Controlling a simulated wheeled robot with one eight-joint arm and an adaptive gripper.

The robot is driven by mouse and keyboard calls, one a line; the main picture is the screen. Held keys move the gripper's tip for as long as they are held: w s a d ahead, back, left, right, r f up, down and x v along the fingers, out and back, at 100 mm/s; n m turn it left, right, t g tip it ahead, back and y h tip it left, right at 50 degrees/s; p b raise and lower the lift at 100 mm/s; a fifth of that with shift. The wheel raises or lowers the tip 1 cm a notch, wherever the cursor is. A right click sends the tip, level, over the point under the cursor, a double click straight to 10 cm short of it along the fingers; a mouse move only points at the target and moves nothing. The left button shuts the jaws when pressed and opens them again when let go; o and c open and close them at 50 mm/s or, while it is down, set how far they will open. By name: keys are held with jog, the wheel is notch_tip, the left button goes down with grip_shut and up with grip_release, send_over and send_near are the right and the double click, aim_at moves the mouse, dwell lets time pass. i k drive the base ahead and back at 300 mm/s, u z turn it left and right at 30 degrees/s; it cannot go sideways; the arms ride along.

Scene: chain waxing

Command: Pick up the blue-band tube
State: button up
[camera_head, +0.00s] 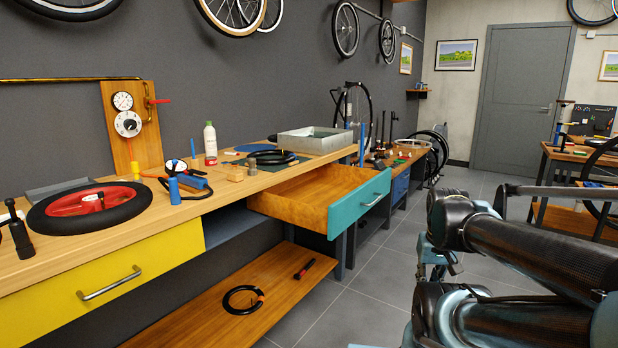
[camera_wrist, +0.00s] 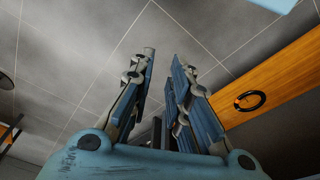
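A coiled black tube (camera_head: 272,157) lies on the bench beside the metal tray, with blue showing at it; I cannot tell whether the blue is its band. Another black coil (camera_head: 243,300), with a small orange-red mark, lies on the lower wooden shelf; a black coil on a wooden board also shows in the wrist view (camera_wrist: 250,108). My gripper (camera_wrist: 165,62) is open and empty, its two fingers apart over grey floor tiles. It is apart from both coils.
An open teal-fronted drawer (camera_head: 360,203) juts from the wooden bench (camera_head: 215,190). A grey metal tray (camera_head: 313,140), a white bottle (camera_head: 210,143) and a red-rimmed wheel (camera_head: 90,205) stand on the bench. Tiled floor (camera_head: 350,320) is clear before the shelf (camera_head: 200,318).

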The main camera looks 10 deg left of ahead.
aim_at(292, 156)
jog(key=k, duration=1.15)
jog(key=u, duration=0.6)
jog(key=i, duration=1.45)
jog(key=z, duration=0.2)
